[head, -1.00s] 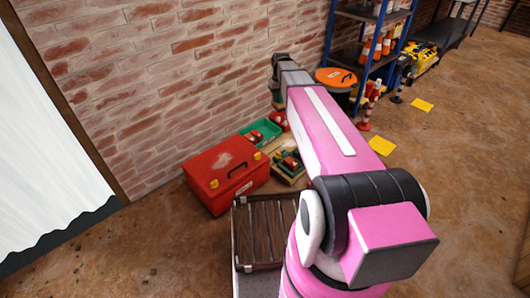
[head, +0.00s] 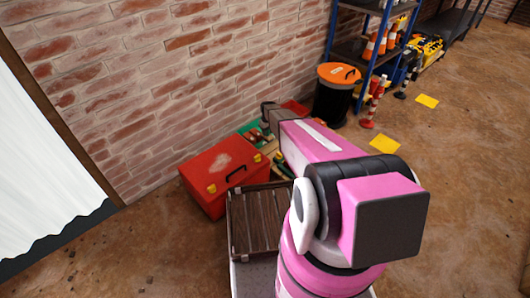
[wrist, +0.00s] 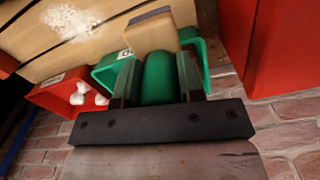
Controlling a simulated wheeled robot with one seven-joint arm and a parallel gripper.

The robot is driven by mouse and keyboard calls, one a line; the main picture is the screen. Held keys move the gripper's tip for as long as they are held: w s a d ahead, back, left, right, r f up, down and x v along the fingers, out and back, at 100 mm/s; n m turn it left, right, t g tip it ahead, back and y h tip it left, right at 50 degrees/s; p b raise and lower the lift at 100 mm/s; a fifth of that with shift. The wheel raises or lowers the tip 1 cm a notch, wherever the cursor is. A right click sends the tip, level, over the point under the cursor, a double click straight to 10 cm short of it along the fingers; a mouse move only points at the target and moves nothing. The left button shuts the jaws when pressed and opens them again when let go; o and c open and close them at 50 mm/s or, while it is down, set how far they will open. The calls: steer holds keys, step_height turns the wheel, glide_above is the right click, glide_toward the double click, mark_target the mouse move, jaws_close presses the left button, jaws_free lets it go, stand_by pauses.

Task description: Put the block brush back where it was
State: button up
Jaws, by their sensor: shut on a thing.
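In the wrist view my gripper (wrist: 158,88) is shut on the green, rounded part of the block brush (wrist: 160,72). A pale wooden block with a grey edge (wrist: 150,33) shows just beyond the green part and appears to belong to the brush. A green tray (wrist: 108,72) shows behind and on both sides of the brush. I cannot tell whether the brush touches the tray or the board. In the head view the green tray (head: 247,128) is partly covered by my arm, and the brush cannot be made out.
A red toolbox (head: 222,180) stands close to the green tray. A red tray (wrist: 62,93) with white pieces lies on its other side. A wooden board (wrist: 45,45) has a white patch. A slatted crate (head: 258,225), orange-lidded bin (head: 335,98) and brick wall (head: 180,60) surround the area.

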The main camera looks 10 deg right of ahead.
steer(key=f, duration=0.4)
steer(key=shift+w+a+f, duration=0.1)
steer(key=shift+w+f, duration=0.05)
steer(key=shift+w, duration=0.25)
step_height(320, 180, down, 9)
steer(key=shift+f, duration=0.15)
steer(key=o, duration=0.9)
step_height(320, 180, up, 12)
steer(key=s+r+m, duration=0.4)
steer(key=s+r, duration=2.7)
steer(key=s, duration=0.3)
steer(key=shift+m, duration=0.4)
